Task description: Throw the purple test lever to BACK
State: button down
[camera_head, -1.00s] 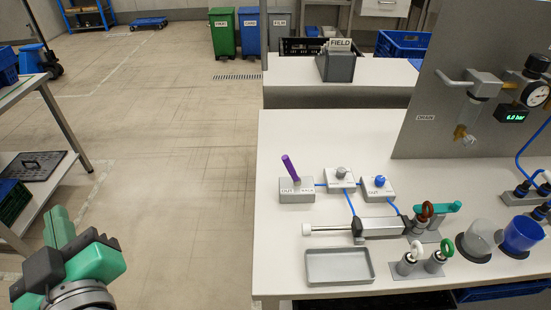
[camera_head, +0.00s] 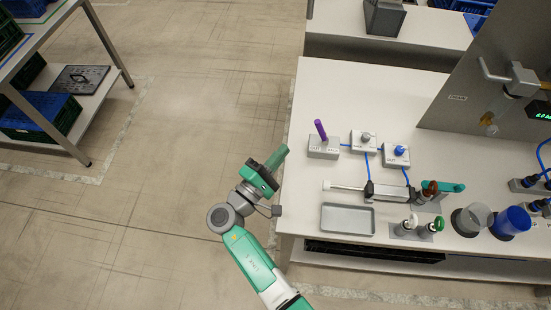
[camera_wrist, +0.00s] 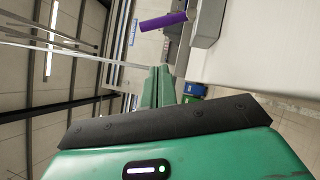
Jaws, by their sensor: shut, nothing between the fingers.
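The purple test lever (camera_head: 320,129) stands on a small grey block (camera_head: 323,152) at the left side of the bench. It leans a little to the left, toward the OUT end of the block's label; BACK is at the right end. The lever also shows at the top of the wrist view (camera_wrist: 163,21), with part of its grey block (camera_wrist: 207,22). My gripper (camera_head: 283,152) is left of the block, beside the bench's left edge, apart from the lever. Its green fingers (camera_wrist: 158,87) are together and empty.
Right of the lever block are a grey-knob block (camera_head: 364,143) and a blue-knob block (camera_head: 397,155) with blue tubes. In front are a cylinder with a rod (camera_head: 347,187), a grey tray (camera_head: 347,218) and two cups. A grey panel (camera_head: 470,105) stands at the back right.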

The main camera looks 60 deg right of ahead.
jog(key=x, duration=0.4)
jog(key=shift+s+d+r, duration=0.4)
jog(key=shift+s+d, duration=0.3)
jog(key=shift+d, duration=0.05)
jog(key=shift+s+d+r, duration=0.45)
jog(key=shift+s+d, duration=0.25)
jog(key=shift+s, duration=0.05)
jog(key=shift+a+r, duration=0.1)
jog(key=shift+r, duration=0.05)
